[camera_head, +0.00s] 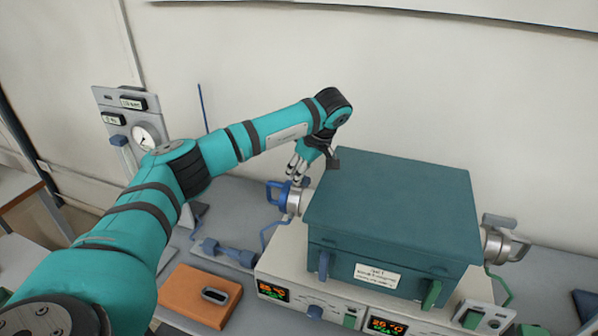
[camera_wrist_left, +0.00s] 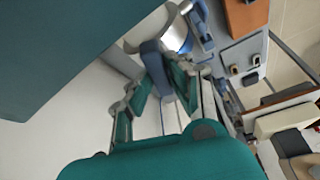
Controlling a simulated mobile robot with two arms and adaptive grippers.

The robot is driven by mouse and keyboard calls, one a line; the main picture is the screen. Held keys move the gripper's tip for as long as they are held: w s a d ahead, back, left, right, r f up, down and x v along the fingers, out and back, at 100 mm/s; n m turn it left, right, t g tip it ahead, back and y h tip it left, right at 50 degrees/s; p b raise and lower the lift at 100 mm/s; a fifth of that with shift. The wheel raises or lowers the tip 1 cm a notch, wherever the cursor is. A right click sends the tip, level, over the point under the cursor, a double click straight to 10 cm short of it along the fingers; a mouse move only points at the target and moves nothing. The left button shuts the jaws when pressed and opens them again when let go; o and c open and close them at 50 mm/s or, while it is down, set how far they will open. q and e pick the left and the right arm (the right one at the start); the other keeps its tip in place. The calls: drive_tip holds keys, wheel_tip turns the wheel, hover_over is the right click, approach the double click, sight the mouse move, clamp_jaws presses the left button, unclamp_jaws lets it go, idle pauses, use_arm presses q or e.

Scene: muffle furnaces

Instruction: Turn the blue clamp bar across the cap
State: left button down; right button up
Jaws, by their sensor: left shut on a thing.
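The blue clamp bar (camera_wrist_left: 152,58) sticks out from the silver cap (camera_wrist_left: 165,30) in the left wrist view. My left gripper (camera_wrist_left: 160,85) is shut on the bar, with one finger on either side of it. In the head view the cap (camera_head: 298,201) is on the left side of the teal furnace (camera_head: 390,205), with a blue bracket (camera_head: 272,191) beside it. My left gripper (camera_head: 296,172) reaches down just above the cap there. The gripped part of the bar is hard to make out in the head view. My right gripper is not in view.
The furnace rests on a pale control base (camera_head: 340,312) with lit displays. A second metal cap (camera_head: 500,245) is on its right side. An orange block (camera_head: 198,296) lies on the grey bench at left. A gauge panel (camera_head: 128,118) hangs on the wall behind my left arm.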

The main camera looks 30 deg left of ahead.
use_arm(q)
drive_tip(key=n+g, duration=0.1)
drive_tip(key=n, duration=0.2)
drive_tip(key=shift+w+r, duration=0.1)
drive_tip(key=shift+n+g, duration=0.3)
drive_tip(key=shift+n, duration=0.2)
drive_tip(key=c, duration=1.2)
unclamp_jaws()
drive_tip(key=shift+c, duration=0.2)
drive_tip(key=v, duration=1.2)
drive_tip(key=shift+a, duration=0.15)
